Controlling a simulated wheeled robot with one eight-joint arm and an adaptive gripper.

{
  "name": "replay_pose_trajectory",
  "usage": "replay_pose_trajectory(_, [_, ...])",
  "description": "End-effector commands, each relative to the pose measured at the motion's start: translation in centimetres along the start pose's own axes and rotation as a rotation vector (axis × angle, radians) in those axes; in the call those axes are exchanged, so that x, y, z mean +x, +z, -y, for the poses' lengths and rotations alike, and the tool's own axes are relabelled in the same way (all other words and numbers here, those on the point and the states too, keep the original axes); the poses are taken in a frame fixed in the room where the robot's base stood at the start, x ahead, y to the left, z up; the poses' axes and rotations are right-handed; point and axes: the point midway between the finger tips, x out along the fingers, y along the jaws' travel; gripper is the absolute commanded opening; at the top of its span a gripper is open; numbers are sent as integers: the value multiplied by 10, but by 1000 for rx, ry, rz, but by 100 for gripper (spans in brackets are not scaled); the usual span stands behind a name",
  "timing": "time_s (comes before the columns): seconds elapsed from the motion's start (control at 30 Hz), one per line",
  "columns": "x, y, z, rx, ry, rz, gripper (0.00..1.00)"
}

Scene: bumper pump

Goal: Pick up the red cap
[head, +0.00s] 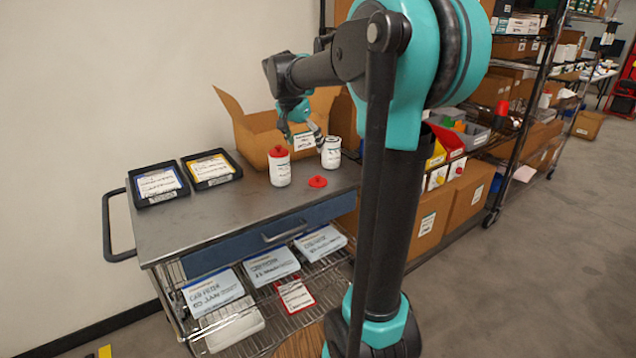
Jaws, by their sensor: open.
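A loose red cap (318,181) lies flat on the grey cart top, in front of two white bottles. The left white bottle (280,170) stands upright and has a red lid (278,151) on it. The right white bottle (331,154) stands upright with no red lid showing on its top. My gripper (303,136) is open and empty, pointing down above and behind the loose cap, around the height of the bottle tops. From this view I cannot tell whether a finger touches the right bottle.
Two black trays with labelled cards, a left one (159,184) and a right one (211,168), sit at the cart's left. An open cardboard box (257,141) stands behind the bottles. The cart top (215,222) is clear in front.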

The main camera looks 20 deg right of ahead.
Motion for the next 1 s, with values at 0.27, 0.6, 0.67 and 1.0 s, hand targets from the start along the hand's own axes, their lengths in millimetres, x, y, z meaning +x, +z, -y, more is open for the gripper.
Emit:
replay_pose_trajectory(0.27, [29,-6,4,25,7,-4,83])
replay_pose_trajectory(0.6, [95,-6,3,23,7,-4,83])
replay_pose_trajectory(0.67, [104,-6,3,23,7,-4,83])
replay_pose_trajectory(1.0, [130,-7,3,23,6,-4,83])
